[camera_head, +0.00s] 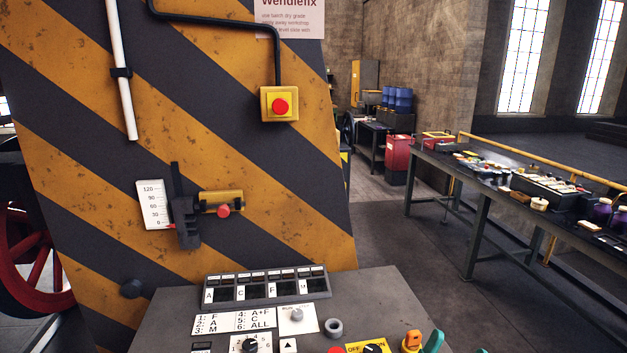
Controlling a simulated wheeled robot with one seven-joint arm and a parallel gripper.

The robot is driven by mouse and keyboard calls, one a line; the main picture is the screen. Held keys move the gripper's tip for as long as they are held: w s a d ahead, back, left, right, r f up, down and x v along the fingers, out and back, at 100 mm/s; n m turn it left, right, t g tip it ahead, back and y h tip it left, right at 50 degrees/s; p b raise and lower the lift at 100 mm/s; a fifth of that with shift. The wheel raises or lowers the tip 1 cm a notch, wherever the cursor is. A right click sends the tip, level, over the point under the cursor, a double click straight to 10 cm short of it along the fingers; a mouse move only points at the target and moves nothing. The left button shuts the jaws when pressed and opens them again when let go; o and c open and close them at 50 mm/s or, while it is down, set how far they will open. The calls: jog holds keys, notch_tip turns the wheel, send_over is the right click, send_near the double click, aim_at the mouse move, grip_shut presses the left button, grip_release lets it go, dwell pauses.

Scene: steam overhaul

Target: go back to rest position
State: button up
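My gripper is not in view, and no part of my arm can be made out with certainty. In front of me stands a sloped grey control console (375,290) with a row of lettered switches (266,288), a printed number-and-letter card (233,321) and a black rotary knob (250,345). A yellow OFF/ON switch plate (366,348) is cut by the bottom edge. Beside it are an orange piece (411,342) and a teal piece (433,342), both partly cut off.
A yellow-and-black striped panel (100,190) rises behind the console, with a red button box (279,105) and a slide lever (184,212) by a scale. A long workbench (480,185) with many small items stands right. Open floor (390,245) lies between.

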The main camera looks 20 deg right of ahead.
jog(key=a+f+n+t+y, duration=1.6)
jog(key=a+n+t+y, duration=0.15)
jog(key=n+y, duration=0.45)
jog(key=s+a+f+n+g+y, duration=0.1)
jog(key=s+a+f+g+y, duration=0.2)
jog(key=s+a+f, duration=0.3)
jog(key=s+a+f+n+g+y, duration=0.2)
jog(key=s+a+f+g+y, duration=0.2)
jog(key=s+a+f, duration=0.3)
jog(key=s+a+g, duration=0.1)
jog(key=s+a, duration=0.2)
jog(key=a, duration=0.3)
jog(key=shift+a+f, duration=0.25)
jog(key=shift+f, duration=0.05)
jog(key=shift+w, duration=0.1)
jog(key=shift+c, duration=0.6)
